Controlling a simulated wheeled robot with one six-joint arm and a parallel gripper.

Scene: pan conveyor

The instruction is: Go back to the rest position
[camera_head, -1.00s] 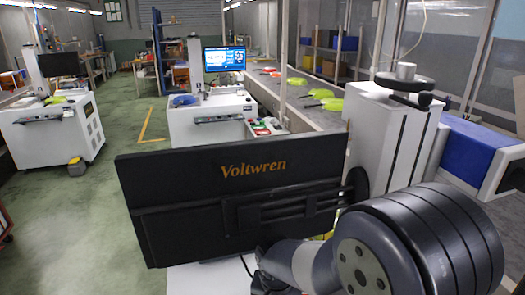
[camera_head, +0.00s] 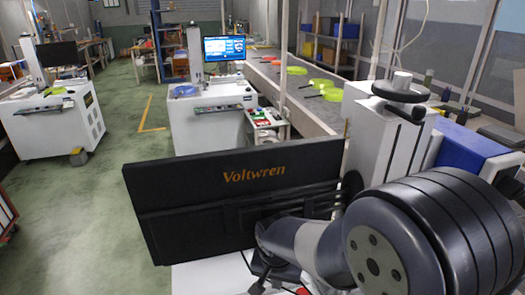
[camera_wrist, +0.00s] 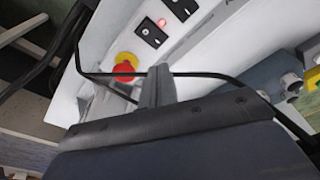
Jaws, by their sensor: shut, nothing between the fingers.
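My gripper (camera_wrist: 158,80) shows in the wrist view as a narrow grey pair of fingers, closed together and with nothing between them. It is in front of a white machine panel (camera_wrist: 205,45), beside a red emergency-stop button with a yellow collar (camera_wrist: 124,65). I cannot tell the gap between the fingers and the panel. In the head view my arm's large dark joint fills the lower right. My gripper cannot be made out there.
A black monitor marked Voltwren (camera_head: 240,195) stands close in front, beside a white column with a handwheel (camera_head: 402,90). A conveyor (camera_head: 300,100) carrying green pans (camera_head: 321,84) runs behind. White workstations (camera_head: 205,115) stand further off. Green floor (camera_head: 115,175) is open at left.

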